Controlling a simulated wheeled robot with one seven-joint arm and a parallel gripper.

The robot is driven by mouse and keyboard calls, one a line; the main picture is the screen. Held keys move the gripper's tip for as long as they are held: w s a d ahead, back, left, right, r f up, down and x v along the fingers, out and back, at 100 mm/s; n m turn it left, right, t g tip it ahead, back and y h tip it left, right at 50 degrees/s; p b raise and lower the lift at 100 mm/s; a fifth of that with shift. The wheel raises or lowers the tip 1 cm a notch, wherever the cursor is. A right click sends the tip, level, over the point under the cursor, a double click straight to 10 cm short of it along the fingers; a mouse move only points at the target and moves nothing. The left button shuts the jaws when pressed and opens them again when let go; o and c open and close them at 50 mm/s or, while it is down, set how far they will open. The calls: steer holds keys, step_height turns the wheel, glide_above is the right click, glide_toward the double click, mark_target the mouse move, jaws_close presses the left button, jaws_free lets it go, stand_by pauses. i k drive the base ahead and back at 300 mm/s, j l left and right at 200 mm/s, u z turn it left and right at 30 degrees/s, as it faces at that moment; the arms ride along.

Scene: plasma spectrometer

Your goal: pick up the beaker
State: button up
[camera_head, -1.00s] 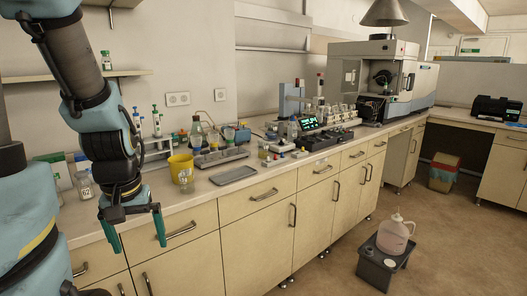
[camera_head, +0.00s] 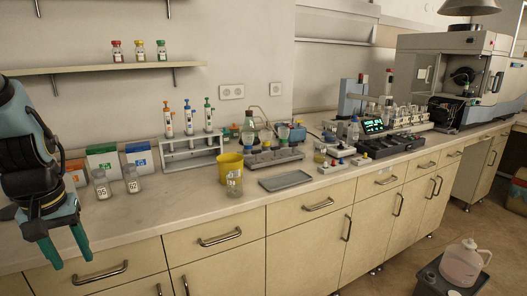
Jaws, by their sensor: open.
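A small clear glass vessel (camera_head: 234,184), which looks like the beaker, stands upright on the counter (camera_head: 150,222). It is just in front of a yellow cup (camera_head: 230,166) and overlaps it in the picture; I cannot tell whether they touch. My gripper (camera_head: 69,262) hangs at the far left, pointing down, with its two teal fingers apart and nothing between them. It is well to the left of the glass vessel, and in the picture its fingers overlap the cabinet fronts below the counter edge.
Two labelled jars (camera_head: 132,180) and several boxes (camera_head: 140,158) stand between my gripper and the vessel. Behind are a pipette rack (camera_head: 190,155) and a bottle tray (camera_head: 272,158). A flat grey tray (camera_head: 285,181) lies right of the vessel. A shelf (camera_head: 110,69) hangs above.

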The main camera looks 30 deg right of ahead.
mark_target(321, 149)
steer(key=k+l+u, duration=0.1)
steer(key=l+u, duration=0.25)
steer(key=k+l+u, duration=0.15)
steer(key=l+u, duration=0.2)
steer(key=l, duration=0.15)
steer(key=k+l+u, duration=0.15)
steer(key=l+u, duration=0.2)
steer(key=k+l+u, duration=0.5)
steer(key=k+l, duration=0.7)
steer(key=k+l+u, duration=0.15)
steer(key=k+l, duration=0.6)
steer(key=k, duration=0.1)
